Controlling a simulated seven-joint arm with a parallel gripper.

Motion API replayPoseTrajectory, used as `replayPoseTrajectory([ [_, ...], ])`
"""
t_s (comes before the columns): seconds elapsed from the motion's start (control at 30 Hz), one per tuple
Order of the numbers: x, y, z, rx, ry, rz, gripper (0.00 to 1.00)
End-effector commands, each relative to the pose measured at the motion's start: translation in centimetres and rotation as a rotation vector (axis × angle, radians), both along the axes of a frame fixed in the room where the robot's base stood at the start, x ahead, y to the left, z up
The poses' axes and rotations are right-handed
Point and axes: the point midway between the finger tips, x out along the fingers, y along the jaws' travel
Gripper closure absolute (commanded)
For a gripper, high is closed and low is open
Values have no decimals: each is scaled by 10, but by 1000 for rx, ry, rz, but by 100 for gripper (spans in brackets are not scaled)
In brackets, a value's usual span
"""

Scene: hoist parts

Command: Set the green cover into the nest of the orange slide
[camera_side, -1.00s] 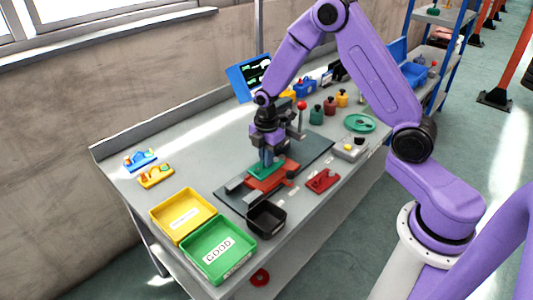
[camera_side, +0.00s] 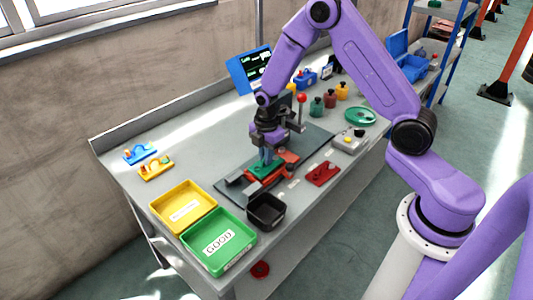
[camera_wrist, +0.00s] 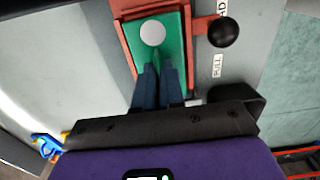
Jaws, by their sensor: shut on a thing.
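The green cover (camera_side: 264,169) is a flat plate with a pale round spot on top, seen clearly in the wrist view (camera_wrist: 172,52). My gripper (camera_side: 266,156) points down and is shut on the cover; its blue-grey fingers also show in the wrist view (camera_wrist: 158,80). The orange slide (camera_side: 288,157) lies around the cover, its rim (camera_wrist: 124,32) showing beyond the cover's edges. A black knob (camera_wrist: 223,32) stands out from the slide's side. The nest floor is hidden under the cover. I cannot tell whether the cover is fully down in it.
A dark open bin (camera_side: 266,210) and a red part (camera_side: 323,173) lie close to the slide. Yellow (camera_side: 183,207) and green (camera_side: 218,243) trays stand at the front left. A red-topped lever (camera_side: 302,98) rises behind my gripper. The left tabletop is mostly clear.

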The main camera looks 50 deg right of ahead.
Motion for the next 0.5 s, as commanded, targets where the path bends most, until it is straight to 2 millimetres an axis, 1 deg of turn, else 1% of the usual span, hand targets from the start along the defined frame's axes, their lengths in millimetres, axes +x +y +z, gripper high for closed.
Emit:
replayPoseTrajectory([
  [0.23,0,0,0,0,-1,0,100],
  [0.5,0,0,-6,0,0,0,100],
])
